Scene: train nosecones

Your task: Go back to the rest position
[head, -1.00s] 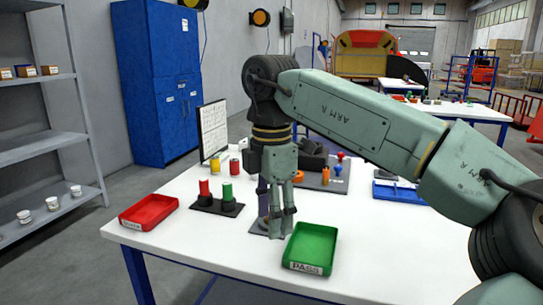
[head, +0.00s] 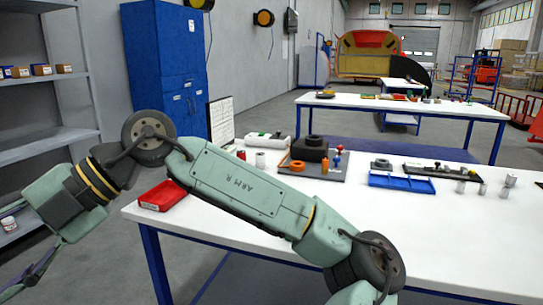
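My green arm (head: 250,190) reaches across the front of the head view, from the lower right to the left. Its end, my gripper (head: 30,275), is at the lower left, off the table's left side and near the picture's edge. The fingers are thin, dark and partly cut off, so I cannot tell whether they are open or shut. I see nothing clearly held.
The white table (head: 440,235) has a red tray (head: 160,196) at its left corner, partly behind my arm. A blue tray (head: 402,183) and a dark board (head: 325,172) with parts lie further back. Grey shelves (head: 50,143) stand close on the left.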

